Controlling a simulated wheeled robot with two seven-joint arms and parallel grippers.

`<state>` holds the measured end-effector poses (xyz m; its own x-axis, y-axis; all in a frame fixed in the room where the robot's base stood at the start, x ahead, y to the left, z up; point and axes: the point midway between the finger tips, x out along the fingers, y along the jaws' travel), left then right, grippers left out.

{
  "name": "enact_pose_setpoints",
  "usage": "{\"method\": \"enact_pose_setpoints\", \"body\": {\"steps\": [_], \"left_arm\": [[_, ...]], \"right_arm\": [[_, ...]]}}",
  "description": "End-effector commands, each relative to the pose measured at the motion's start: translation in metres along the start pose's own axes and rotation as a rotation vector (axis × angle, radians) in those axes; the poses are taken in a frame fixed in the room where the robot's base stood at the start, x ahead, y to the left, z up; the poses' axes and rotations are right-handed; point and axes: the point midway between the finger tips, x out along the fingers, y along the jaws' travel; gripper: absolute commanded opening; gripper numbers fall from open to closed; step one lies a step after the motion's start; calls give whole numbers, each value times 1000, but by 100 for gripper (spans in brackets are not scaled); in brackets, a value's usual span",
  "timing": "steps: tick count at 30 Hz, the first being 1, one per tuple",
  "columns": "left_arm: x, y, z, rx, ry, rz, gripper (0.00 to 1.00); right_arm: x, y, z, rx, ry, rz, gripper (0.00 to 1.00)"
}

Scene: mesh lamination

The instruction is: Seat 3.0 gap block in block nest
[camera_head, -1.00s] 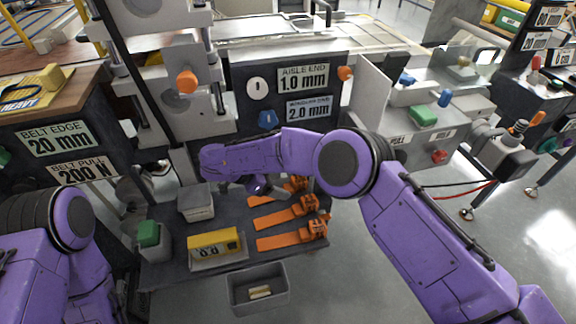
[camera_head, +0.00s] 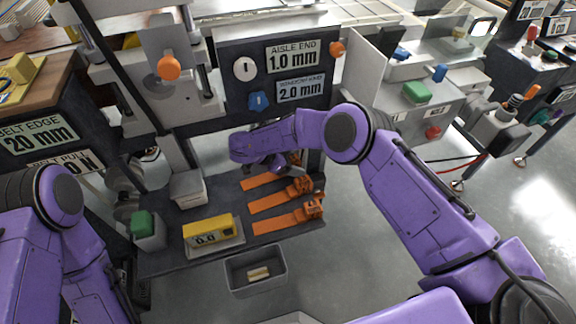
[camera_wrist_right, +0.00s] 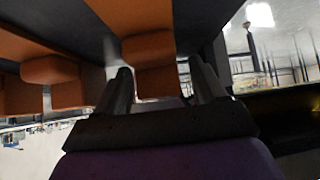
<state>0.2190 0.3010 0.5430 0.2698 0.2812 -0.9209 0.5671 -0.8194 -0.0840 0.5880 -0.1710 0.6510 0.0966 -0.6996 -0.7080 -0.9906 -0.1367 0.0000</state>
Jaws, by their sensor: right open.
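Three orange flat pieces with raised grips lie in a row on the dark shelf: a back one (camera_head: 262,181), a middle one (camera_head: 270,200) and a front one (camera_head: 275,225). No size marks are legible, so I cannot tell which is the 3.0 gap block. My right gripper (camera_head: 282,168) is over the back piece, partly hidden by its own arm. In the right wrist view my right gripper (camera_wrist_right: 163,88) is open, with an orange grip (camera_wrist_right: 148,50) in line between its fingers; contact is unclear. I cannot identify the block nest. My left gripper is out of view.
A yellow gauge (camera_head: 207,228), a green-topped grey block (camera_head: 148,229) and a grey box (camera_head: 187,188) stand left on the shelf (camera_head: 185,262). A grey bin (camera_head: 237,281) with small beige pieces is in front. A machine panel (camera_head: 228,62) rises behind.

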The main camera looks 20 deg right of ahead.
Motion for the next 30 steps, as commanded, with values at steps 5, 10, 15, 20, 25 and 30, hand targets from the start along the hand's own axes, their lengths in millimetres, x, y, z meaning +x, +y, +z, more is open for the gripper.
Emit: {"method": "enact_pose_setpoints", "body": {"steps": [5,10,15,20,25,30], "left_arm": [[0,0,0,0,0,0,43],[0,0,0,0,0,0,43],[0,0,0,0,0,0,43],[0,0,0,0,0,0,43],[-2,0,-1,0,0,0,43],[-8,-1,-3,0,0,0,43]], "right_arm": [[0,0,0,0,0,-1,54],[-1,0,0,0,0,-1,12],[-1,0,0,1,1,-1,11],[-5,-1,-5,2,1,-2,11],[-26,-1,-26,3,1,-4,11],[-64,37,-51,-2,0,-5,11]]}}
